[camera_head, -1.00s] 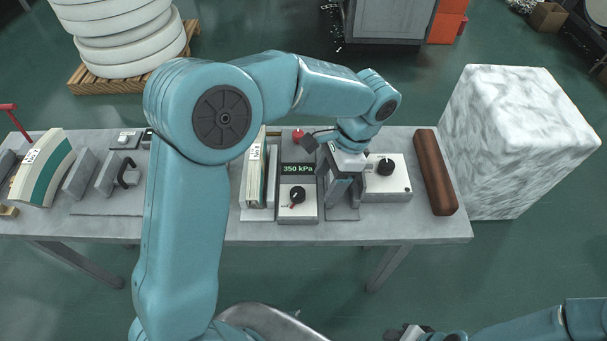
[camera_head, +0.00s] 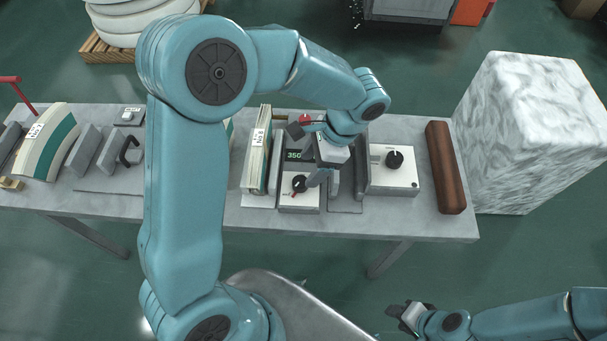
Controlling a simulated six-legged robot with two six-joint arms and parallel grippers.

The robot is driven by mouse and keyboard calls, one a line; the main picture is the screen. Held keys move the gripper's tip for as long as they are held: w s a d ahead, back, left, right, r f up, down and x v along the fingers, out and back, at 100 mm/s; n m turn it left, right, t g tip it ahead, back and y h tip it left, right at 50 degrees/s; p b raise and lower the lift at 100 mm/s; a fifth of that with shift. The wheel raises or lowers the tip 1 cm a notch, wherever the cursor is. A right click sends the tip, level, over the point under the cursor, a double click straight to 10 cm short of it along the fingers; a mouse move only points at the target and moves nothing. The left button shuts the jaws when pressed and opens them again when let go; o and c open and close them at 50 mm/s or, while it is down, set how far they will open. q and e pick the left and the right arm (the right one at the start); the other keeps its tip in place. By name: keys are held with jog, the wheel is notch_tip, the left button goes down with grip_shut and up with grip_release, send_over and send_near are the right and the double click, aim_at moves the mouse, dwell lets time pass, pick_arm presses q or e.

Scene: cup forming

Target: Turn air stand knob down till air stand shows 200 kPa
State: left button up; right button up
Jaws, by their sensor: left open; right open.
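The air stand (camera_head: 299,201) is a grey box on the table with a black knob (camera_head: 299,183) on its front part and a dark display (camera_head: 294,155) behind it. The display shows 350 in green; the rest of it is hidden by my gripper. My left gripper (camera_head: 311,160) is open above the air stand, just behind and to the right of the knob. I cannot tell whether a finger touches the knob. My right gripper (camera_head: 405,316) is open and empty at the lower right, in front of the table and far from the stand.
A grey box with another black knob (camera_head: 394,159) stands to the right, beside a brown bar (camera_head: 445,168). Upright panels (camera_head: 258,150) stand left of the air stand. A white marbled block (camera_head: 525,130) is right of the table (camera_head: 420,225). The table's front strip is clear.

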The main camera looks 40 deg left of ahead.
aim_at(301, 181)
pick_arm(q)
jog(key=x, duration=0.6)
jog(key=shift+d, duration=0.1)
jog(key=c, duration=1.1)
